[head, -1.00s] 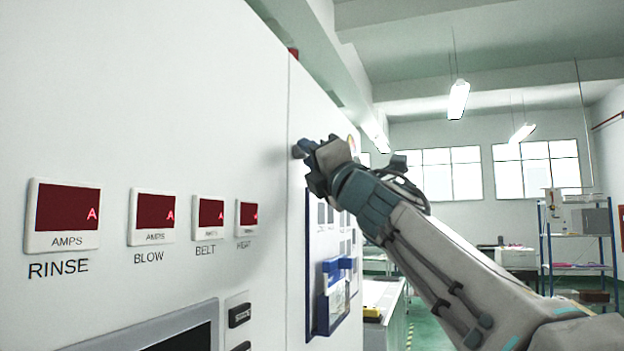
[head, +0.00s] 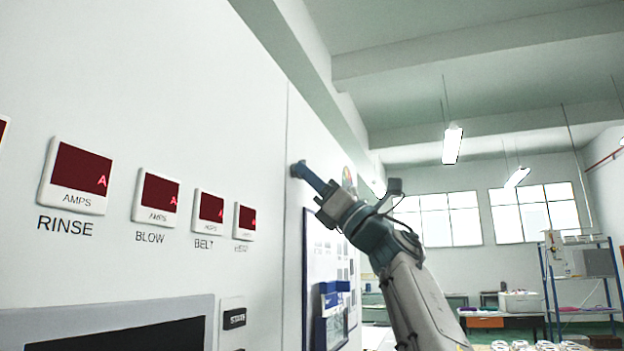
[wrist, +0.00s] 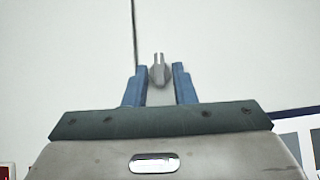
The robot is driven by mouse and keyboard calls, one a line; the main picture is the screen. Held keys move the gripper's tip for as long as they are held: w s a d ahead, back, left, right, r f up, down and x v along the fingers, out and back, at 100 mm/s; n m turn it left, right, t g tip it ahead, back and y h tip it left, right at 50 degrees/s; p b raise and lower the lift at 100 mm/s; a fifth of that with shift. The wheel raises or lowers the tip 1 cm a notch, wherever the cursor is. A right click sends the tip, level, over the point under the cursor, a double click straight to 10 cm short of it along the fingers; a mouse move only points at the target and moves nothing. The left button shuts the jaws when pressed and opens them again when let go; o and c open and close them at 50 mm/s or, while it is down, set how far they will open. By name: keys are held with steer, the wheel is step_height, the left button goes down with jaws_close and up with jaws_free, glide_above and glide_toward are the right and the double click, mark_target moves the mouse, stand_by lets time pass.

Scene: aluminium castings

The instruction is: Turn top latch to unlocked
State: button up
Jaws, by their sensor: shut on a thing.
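The top latch (wrist: 159,72) is a small grey piece on the white cabinet front, beside the vertical door seam. In the wrist view its narrow, forked-looking end points up. My gripper (wrist: 160,71) has one blue finger on each side of it and is shut on it. In the head view my gripper (head: 302,171) reaches the cabinet high up by the seam, and its fingers hide most of the latch. I cannot tell from its look whether the latch is locked or unlocked.
Red AMPS displays (head: 210,207) and a dark screen (head: 160,338) are on the cabinet left of the seam. A blue-edged board (head: 325,265) with a blue holder (head: 332,299) hangs below my gripper.

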steer(key=shift+r+n+g+y, duration=0.2)
steer(key=shift+n+g+y, duration=0.1)
steer(key=shift+n+g, duration=0.4)
steer(key=o, duration=0.7)
steer(key=shift+f, duration=0.15)
steer(key=b+v, duration=0.8)
steer(key=v, duration=0.5)
steer(key=shift+s+d+f+b, duration=0.1)
steer(key=shift+d+f+b, duration=0.1)
steer(key=shift+d+b, duration=0.15)
